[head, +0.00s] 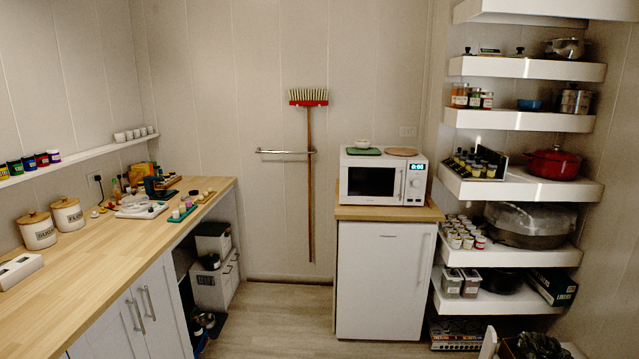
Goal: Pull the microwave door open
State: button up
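The white microwave (384,165) stands on a wooden top over a white cabinet, right of the middle in the head view. Its door (371,182) has a dark window and faces me. The door looks shut, flush with the front. A slim upright handle (401,186) runs down the door's right edge. To its right is the control panel with a lit display (417,167) and a knob.
A green item (363,151) and a round brown board (403,152) lie on the microwave. The wooden top (387,213) sits over a white cabinet (380,280). Loaded shelves (522,121) stand right; a long counter (95,264) runs left. The floor (285,315) between is clear.

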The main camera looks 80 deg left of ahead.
aim_at(363, 181)
jog(key=j+u, duration=0.1)
jog(key=u, duration=2.2)
jog(key=i, duration=0.55)
jog(key=i+z, duration=0.15)
jog(key=i, duration=0.35)
jog(key=i+j, duration=0.15)
jog(key=i, duration=0.4)
jog(key=i+j+z, duration=0.1)
jog(key=i, duration=0.45)
jog(key=i+j+z, duration=0.1)
jog(key=i, duration=0.4)
jog(key=i+j, duration=0.2)
jog(key=i, duration=0.35)
jog(key=i+j+z, duration=0.1)
jog(key=i, duration=0.4)
jog(key=j, duration=0.1)
